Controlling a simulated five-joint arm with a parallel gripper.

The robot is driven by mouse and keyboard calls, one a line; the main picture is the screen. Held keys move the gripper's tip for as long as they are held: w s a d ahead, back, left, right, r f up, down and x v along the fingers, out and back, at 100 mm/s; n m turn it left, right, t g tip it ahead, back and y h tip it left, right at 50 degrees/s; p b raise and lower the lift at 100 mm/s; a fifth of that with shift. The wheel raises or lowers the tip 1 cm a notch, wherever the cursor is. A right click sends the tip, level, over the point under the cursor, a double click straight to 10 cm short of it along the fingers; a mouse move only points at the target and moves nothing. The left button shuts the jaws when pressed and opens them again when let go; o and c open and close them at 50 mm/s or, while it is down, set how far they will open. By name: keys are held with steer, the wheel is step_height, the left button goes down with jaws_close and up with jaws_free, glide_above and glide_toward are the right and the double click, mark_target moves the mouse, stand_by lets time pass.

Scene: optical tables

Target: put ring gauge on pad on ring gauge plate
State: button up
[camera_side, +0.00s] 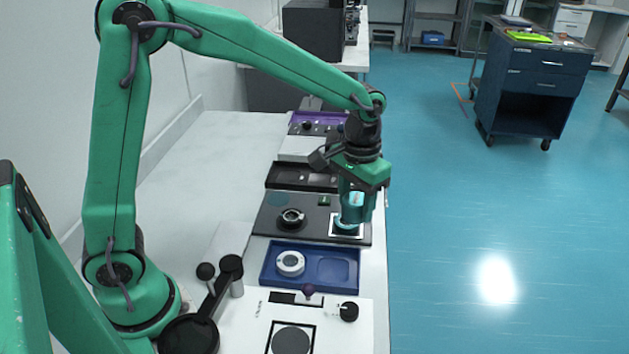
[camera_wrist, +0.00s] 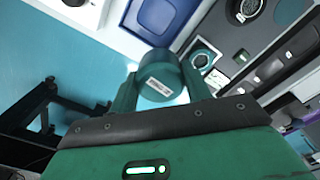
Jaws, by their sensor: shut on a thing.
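My gripper (camera_wrist: 158,88) is shut on a teal, short round piece with a white label, which I take for the ring gauge (camera_wrist: 160,74); no bore shows. In the side view my gripper (camera_side: 353,207) points down, and the ring gauge (camera_side: 352,214) overlaps the white-framed square pad (camera_side: 346,233). I cannot tell whether they touch. The pad also shows in the wrist view (camera_wrist: 202,57), to the right of the held piece, with a dark round middle. The pad is on the right part of the dark grey ring gauge plate (camera_side: 317,230).
A dark ring-shaped part (camera_side: 291,218) stands on the left of the plate. A blue tray (camera_side: 332,287) in front holds a white ring (camera_side: 290,263). A white panel with knobs (camera_side: 335,330) is nearer. A dark tray (camera_side: 285,178) lies behind. The table's right edge is close.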

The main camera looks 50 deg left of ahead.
steer(key=s+a+f+n, duration=0.1)
steer(key=a, duration=0.7)
steer(key=s+a+f+n, duration=0.1)
steer(key=s+a, duration=0.1)
steer(key=a, duration=0.6)
glide_above(278, 199)
step_height(278, 199, down, 6)
steer(key=shift+f, duration=2.25)
steer(key=shift+f, duration=0.15)
steer(key=o, duration=1.2)
step_height(278, 199, up, 12)
steer(key=shift+r, duration=0.15)
